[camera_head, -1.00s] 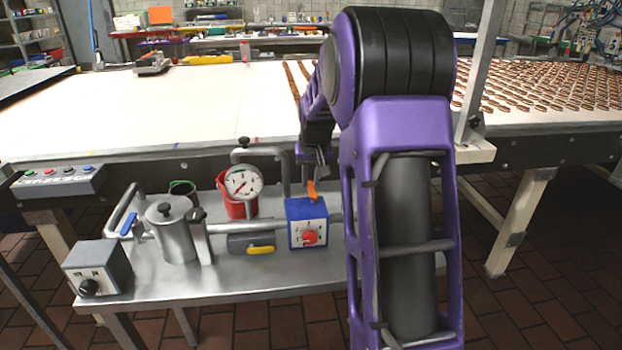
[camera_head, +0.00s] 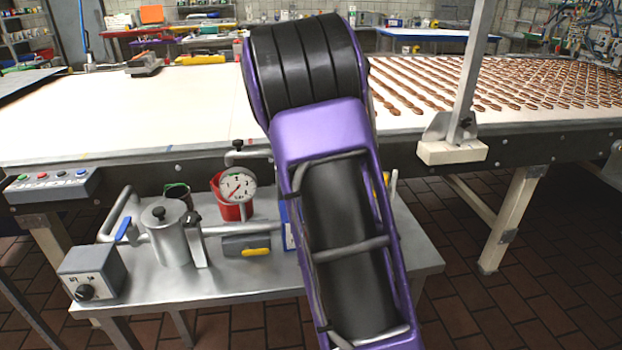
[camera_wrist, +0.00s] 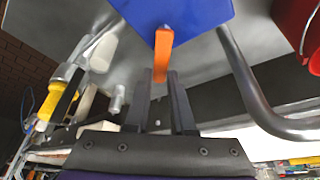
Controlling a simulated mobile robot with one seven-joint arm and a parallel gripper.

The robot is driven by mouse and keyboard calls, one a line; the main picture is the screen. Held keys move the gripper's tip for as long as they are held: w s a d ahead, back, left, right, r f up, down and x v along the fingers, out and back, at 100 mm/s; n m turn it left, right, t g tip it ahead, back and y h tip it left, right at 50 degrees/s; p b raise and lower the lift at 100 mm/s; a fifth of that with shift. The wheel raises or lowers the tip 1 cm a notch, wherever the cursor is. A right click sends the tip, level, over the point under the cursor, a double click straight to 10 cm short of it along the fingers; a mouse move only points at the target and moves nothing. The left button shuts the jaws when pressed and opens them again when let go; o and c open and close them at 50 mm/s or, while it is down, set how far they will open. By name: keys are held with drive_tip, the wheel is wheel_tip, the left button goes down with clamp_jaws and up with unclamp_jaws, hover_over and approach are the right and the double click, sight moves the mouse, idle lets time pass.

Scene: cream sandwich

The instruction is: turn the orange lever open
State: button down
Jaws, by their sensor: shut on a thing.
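The orange lever (camera_wrist: 162,50) sticks out from the blue box (camera_wrist: 185,10) in the wrist view. My gripper (camera_wrist: 160,76) is shut on the lever, with one dark finger on each side of its lower end. In the head view only a left strip of the blue box (camera_head: 287,228) shows. My arm hides the lever, the gripper and the rest of the box there. How far the lever is turned is hard to tell.
In the wrist view a bent pipe (camera_wrist: 248,85) runs close right of the lever.

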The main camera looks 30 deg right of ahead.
drive_tip(key=shift+s+d+m+g+h+p, duration=0.1)
drive_tip(key=shift+s+m+g+p, duration=0.45)
drive_tip(key=shift+m, duration=0.95)
drive_tip(key=shift+s+d+m+g+h+p, duration=0.1)
drive_tip(key=shift+s+m+g+p, duration=0.45)
drive_tip(key=shift+m, duration=0.95)
drive_tip(key=shift+s+d+m+g+h+p, duration=0.1)
drive_tip(key=shift+s+m+g+p, duration=0.4)
drive_tip(key=shift+m, duration=1)
drive_tip(key=shift+w, duration=0.1)
drive_tip(key=c, duration=0.8)
unclamp_jaws()
drive_tip(key=shift+o, duration=0.2)
drive_tip(key=p+v, duration=0.2)
drive_tip(key=v, duration=1.5)
drive_tip(key=shift+w+r, duration=0.2)
drive_tip(key=shift+w, duration=0.05)
